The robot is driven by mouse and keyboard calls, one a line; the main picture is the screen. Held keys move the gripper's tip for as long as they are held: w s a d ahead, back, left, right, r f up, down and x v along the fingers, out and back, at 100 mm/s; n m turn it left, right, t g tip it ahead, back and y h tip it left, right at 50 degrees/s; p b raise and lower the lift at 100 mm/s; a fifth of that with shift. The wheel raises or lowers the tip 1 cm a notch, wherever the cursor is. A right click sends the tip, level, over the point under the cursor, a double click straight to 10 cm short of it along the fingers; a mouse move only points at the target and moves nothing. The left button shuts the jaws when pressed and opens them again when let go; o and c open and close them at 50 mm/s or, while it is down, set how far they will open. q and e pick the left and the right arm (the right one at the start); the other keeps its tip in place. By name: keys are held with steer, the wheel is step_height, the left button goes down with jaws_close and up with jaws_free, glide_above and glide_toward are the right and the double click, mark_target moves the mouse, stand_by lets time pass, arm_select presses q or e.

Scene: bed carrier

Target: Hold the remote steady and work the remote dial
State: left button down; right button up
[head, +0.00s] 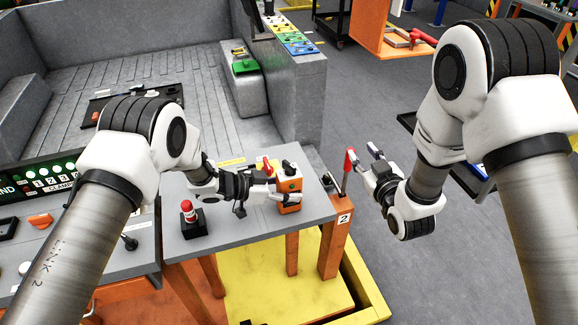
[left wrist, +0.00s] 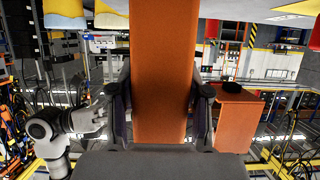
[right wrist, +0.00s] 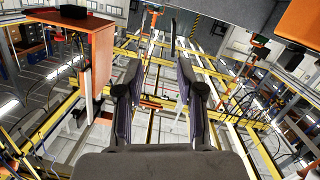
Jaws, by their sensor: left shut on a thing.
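The orange remote (head: 290,187) stands upright on the grey table, with a dark dial (head: 288,168) on its top. My left gripper (head: 284,196) is shut on the remote's body from the left. In the left wrist view the remote (left wrist: 165,75) fills the space between the two fingers. The dial is not visible there. My right gripper (head: 364,157) is open and empty, in the air to the right of the table edge, apart from the remote. In the right wrist view its fingers (right wrist: 158,85) stand apart with nothing between them.
A red lever (head: 348,165) on the post marked 2 rises between the remote and my right gripper. A red-topped device (head: 188,212) on a black base stands at the grey table's (head: 235,228) left. A grey wall (head: 295,100) lies behind the table.

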steer(key=s+a+r+n+g+y, duration=0.1)
steer(key=s+a+n+y, duration=0.25)
steer(key=a+y, duration=0.45)
steer(key=g+y, duration=0.1)
steer(key=g, duration=0.1)
glide_toward(295, 172)
steer(key=shift+m, duration=0.25)
steer(key=x, duration=1.1)
steer(key=shift+w+a, duration=0.4)
steer(key=shift+w, duration=0.1)
steer(key=shift+c, duration=0.3)
